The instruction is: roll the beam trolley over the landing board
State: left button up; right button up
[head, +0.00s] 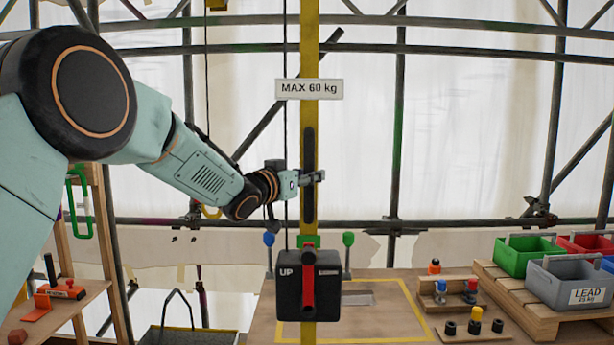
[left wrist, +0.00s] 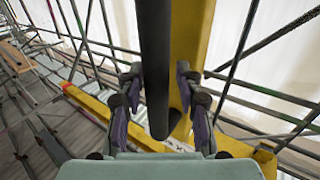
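My left gripper (head: 314,177) is at a black upright bar (head: 309,190) on the yellow post. In the left wrist view its fingers (left wrist: 159,100) stand apart, one on each side of the black bar (left wrist: 155,60), with a visible gap on the right; it looks open. A yellow piece (head: 216,4) at the top edge, above a dark cable, may be part of the trolley; it is mostly cut off. A yellow-outlined board area (head: 395,322), perhaps the landing board, lies behind the post. My right gripper is not in view.
A black UP box (head: 293,297) with a red lever stands low on the post, below a MAX 60 kg sign (head: 309,89). A shelf (head: 70,310) is left. Green, red and grey bins (head: 570,284) stand right. Scaffold tubes cross behind.

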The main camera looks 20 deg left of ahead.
pick_arm(q)
jog(key=shift+d, duration=0.3)
jog(key=shift+c, duration=1.4)
jog(key=shift+a, duration=0.15)
grip_shut()
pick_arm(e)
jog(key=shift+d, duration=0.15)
pick_arm(q)
jog(key=shift+w, duration=0.15)
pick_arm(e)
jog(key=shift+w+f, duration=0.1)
pick_arm(q)
jog(key=shift+f, duration=0.1)
